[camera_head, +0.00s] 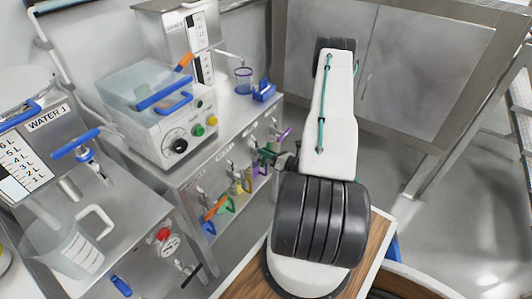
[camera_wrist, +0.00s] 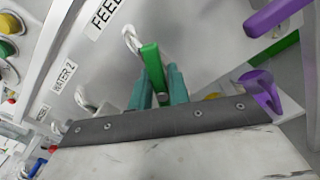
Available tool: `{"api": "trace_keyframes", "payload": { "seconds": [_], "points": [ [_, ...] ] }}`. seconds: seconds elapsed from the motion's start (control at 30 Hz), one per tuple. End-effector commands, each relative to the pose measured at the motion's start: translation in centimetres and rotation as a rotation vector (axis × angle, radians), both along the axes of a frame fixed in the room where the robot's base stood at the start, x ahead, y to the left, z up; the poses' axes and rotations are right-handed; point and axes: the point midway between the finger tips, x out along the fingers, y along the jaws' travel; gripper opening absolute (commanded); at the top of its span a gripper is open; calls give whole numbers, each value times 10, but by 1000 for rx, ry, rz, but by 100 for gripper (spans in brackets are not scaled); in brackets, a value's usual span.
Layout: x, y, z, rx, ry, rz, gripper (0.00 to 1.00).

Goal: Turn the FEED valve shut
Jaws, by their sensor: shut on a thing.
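The FEED valve has a green lever handle (camera_wrist: 152,58), near the "FEED" label (camera_wrist: 104,18) on the light panel in the wrist view. Its pale fitting shows just above the handle. My gripper (camera_wrist: 158,80) has its two teal fingers on either side of the green handle and is shut on it. In the head view my gripper (camera_head: 267,155) is at the front panel of the steel bench. There the green handle cannot be told apart from the fingers.
Close by on the panel are a purple handle (camera_wrist: 263,90) and the "WATER 2" label (camera_wrist: 63,76). Orange (camera_head: 215,208) and yellow (camera_head: 240,185) handles hang to the left. A boxy machine (camera_head: 165,115) stands on the bench. Open floor (camera_head: 450,220) lies at right.

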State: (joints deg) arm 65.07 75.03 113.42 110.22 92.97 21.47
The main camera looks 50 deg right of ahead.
Motion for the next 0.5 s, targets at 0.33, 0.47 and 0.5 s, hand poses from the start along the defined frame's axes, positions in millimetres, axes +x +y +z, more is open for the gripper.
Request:
{"api": "trace_keyframes", "payload": {
  "seconds": [0.33,0.47,0.5],
  "points": [
    [-1,-3,-3,329,26,-3,0],
    [-1,-4,-4,453,36,-3,0],
    [-1,-4,-4,490,39,-3,0]
  ]
}}
